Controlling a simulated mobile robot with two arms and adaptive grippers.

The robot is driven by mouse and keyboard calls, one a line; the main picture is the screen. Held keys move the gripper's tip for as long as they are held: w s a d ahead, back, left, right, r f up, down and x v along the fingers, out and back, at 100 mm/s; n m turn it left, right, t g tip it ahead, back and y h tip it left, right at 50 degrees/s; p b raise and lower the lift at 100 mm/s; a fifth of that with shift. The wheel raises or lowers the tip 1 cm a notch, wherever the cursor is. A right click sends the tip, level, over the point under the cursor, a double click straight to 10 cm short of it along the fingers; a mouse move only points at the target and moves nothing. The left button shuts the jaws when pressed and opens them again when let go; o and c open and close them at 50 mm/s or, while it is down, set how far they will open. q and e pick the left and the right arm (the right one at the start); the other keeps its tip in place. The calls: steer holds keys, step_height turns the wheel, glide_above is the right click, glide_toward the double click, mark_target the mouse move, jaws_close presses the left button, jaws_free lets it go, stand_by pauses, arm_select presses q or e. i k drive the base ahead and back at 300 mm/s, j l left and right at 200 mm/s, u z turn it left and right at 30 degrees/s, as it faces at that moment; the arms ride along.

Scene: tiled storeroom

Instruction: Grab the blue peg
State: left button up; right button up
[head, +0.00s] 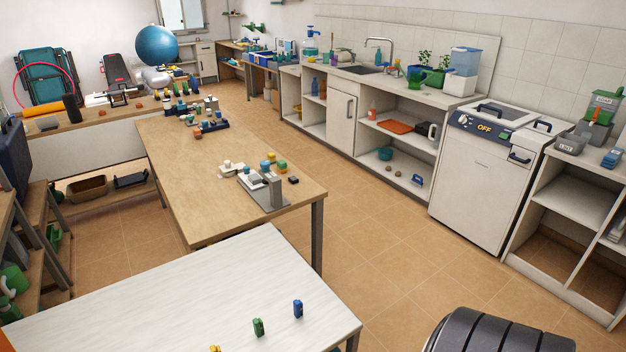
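A small upright blue peg (298,309) stands on the white table (180,290) near its front right corner. A green peg (258,327) stands to its left and a little nearer. A yellow peg (215,348) is farther left, partly cut off by the bottom edge of the picture. The three stand apart in a slanting row. Neither of my grippers is in view, and nothing touches the blue peg. A dark ribbed part at the bottom right looks like a piece of my arm.
Behind the white table stands a long wooden table (190,165) with blocks and a grey stand (270,192). A white appliance marked OFF (480,180) and a counter (400,82) line the right wall. Tiled floor (375,260) is clear between. The white table's left part is bare.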

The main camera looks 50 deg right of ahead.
mark_target(299, 305)
steer(key=z, duration=1.4)
